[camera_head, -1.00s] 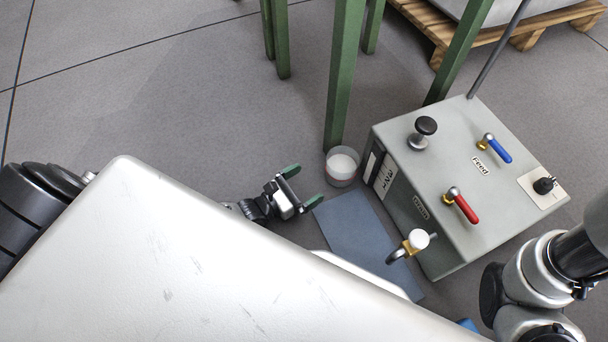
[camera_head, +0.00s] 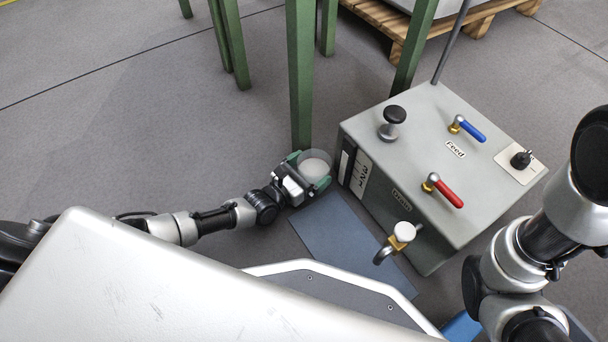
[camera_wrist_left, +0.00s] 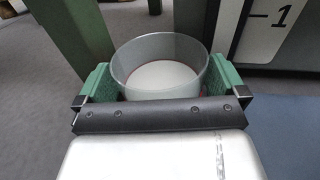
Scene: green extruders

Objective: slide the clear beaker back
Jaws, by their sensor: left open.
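The clear beaker (camera_head: 315,164) stands on the floor beside the grey machine box, at the foot of a green leg. It looks to hold something white. It also shows in the left wrist view (camera_wrist_left: 160,68). My left gripper (camera_head: 308,170) is open, with its green-padded fingers on either side of the beaker; in the left wrist view its fingers (camera_wrist_left: 160,84) flank the beaker's left and right. I cannot tell whether the pads touch it. The front lower part of the beaker is hidden by the gripper. My right arm shows at the right, but its gripper is out of view.
The grey box (camera_head: 440,165) with a red lever (camera_head: 443,190), a blue lever (camera_head: 468,129) and a drain tap (camera_head: 395,241) stands close right of the beaker. A green leg (camera_head: 301,80) rises just behind. A blue mat (camera_head: 345,235) lies in front. Floor at left is clear.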

